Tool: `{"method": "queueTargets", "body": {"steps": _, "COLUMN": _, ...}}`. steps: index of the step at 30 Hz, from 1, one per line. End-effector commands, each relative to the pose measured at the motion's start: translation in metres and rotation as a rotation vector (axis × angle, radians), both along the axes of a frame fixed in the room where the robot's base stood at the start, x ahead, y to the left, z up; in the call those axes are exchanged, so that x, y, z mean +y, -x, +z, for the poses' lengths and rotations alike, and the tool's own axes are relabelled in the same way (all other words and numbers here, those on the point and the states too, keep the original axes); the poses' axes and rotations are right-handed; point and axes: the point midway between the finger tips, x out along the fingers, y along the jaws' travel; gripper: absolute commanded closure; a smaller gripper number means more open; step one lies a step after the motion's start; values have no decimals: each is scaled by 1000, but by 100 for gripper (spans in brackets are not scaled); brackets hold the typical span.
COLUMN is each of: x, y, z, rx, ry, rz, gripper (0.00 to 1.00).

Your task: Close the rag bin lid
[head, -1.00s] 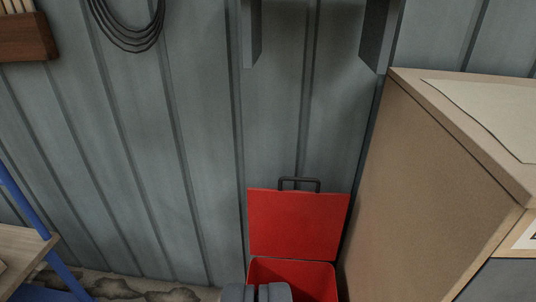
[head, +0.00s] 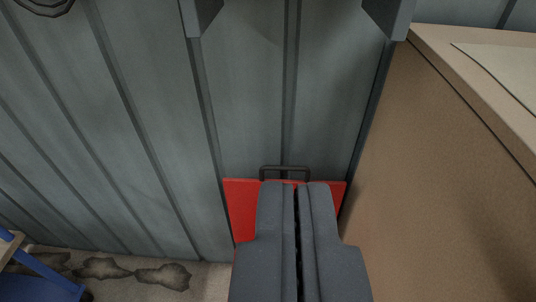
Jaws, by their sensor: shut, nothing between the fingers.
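The red rag bin lid (head: 241,205) stands raised against the grey corrugated wall in the head view. Its black handle (head: 285,168) sticks up from the lid's top edge. My gripper (head: 303,186) is shut and empty. It covers the middle of the lid, with its fingertips just below the handle in the picture. I cannot tell whether the fingers touch the lid. The bin body is hidden behind my gripper.
A brown cabinet (head: 415,185) stands close on the right of the lid. Two grey brackets hang from above, left (head: 201,15) and right (head: 389,17). A blue-legged bench (head: 45,275) is at the lower left. Stained floor (head: 105,268) shows along the wall.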

Motion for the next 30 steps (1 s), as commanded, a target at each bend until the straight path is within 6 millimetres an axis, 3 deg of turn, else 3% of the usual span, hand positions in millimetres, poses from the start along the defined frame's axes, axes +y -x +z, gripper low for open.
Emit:
{"method": "queueTargets", "body": {"steps": 5, "x": 1, "y": -17, "z": 1, "rx": 28, "ry": -1, "rz": 0, "gripper": 100}}
{"method": "queueTargets", "body": {"steps": 12, "x": 1, "y": -87, "z": -9, "rx": 154, "ry": -3, "rz": 1, "gripper": 100}}
{"method": "queueTargets", "body": {"steps": 23, "x": 8, "y": -193, "z": -57, "rx": 367, "ry": -5, "rz": 1, "gripper": 100}}
{"method": "queueTargets", "body": {"steps": 30, "x": 15, "y": -252, "z": -103, "rx": 509, "ry": -6, "rz": 0, "gripper": 100}}
